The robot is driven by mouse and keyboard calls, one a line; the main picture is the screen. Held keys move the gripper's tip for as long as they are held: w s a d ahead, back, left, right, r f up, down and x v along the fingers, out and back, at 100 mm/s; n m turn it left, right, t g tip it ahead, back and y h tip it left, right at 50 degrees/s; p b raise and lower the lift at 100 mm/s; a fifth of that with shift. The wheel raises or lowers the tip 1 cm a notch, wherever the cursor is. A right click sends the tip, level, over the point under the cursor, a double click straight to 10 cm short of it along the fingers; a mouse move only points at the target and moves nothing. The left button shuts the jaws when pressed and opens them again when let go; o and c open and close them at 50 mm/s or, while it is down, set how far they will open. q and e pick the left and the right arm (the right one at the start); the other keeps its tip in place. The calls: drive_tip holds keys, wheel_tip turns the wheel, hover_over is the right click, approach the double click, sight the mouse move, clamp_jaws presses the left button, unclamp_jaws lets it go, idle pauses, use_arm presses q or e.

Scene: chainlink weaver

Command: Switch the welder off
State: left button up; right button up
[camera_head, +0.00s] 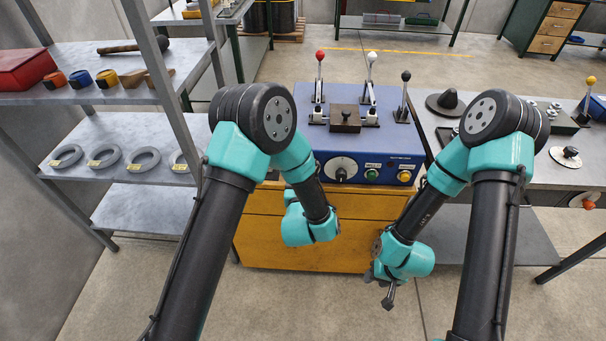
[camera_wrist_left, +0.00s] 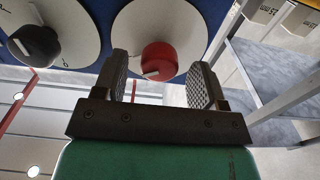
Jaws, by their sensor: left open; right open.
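The blue welder (camera_head: 390,145) stands in the middle of the head view on a yellow cabinet. The left fingers are hidden in the head view. My right gripper (camera_head: 388,295) is open and hangs low before the cabinet.
Clamp levers with red (camera_head: 320,56), white (camera_head: 372,57) and black (camera_head: 406,76) tips rise from the welder top. A shelf rack (camera_head: 110,125) with grey rings stands left. A grey bench (camera_head: 515,165) stands right. The floor before the cabinet is clear.

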use_arm(q)
drive_tip(key=shift+w+d, duration=0.1)
drive_tip(key=shift+w, duration=1.1)
drive_tip(key=shift+c, duration=0.5)
drive_tip(key=c, duration=0.8)
drive_tip(key=shift+n, duration=0.5)
drive_tip(key=n, duration=1.1)
drive_tip(key=shift+d, duration=0.1)
